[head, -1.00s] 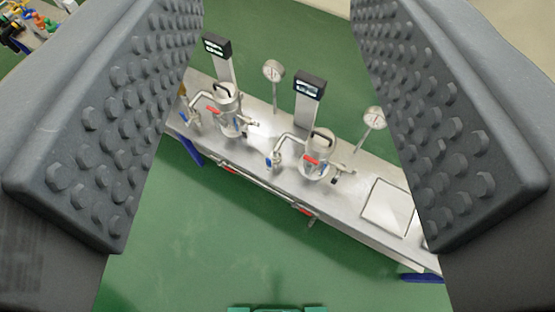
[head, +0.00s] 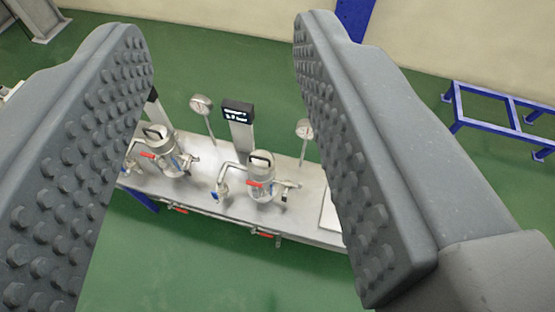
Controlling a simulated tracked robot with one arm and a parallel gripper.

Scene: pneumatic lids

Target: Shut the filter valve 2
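Two steel filter units stand on a metal bench (head: 215,198), seen between my fingers. The left filter unit (head: 163,150) and the right filter unit (head: 262,172) each have a black top handle and a red lever on the front. The right unit's red lever (head: 257,184) lies roughly level. A blue-handled valve (head: 214,196) sits on the pipe at its left. More red levers, one of them (head: 265,233) at the right, are under the bench's front edge. I cannot tell which is valve 2. My gripper (head: 222,160) is wide open and empty, above and short of the bench.
A black display (head: 238,112) on a post and two round gauges (head: 201,104) (head: 304,128) rise behind the units. A blue frame (head: 505,115) stands at the right by the wall. The green floor in front is clear.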

